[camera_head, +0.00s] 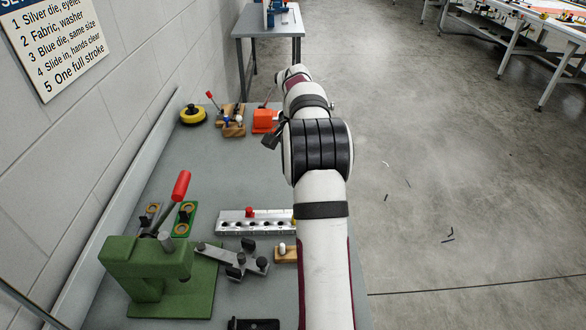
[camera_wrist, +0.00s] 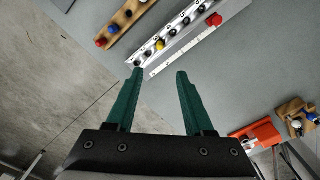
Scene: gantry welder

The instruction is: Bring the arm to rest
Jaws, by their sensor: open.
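My arm extends from the bottom of the head view over the right side of the grey workbench (camera_head: 222,172). Its far end hides the gripper in that view. In the wrist view my gripper (camera_wrist: 159,69) shows two dark green fingers spread apart with nothing between them. The fingers point toward a white rail (camera_wrist: 185,35) that holds several small parts, seen past the fingertips. I cannot tell the exact height above the bench.
A green press (camera_head: 148,265) with a red-handled lever stands at the near left. An orange block (camera_head: 264,120), a wooden stand (camera_head: 233,128) and a yellow-black round item (camera_head: 193,114) sit at the far end. Open floor (camera_head: 450,190) lies to the right.

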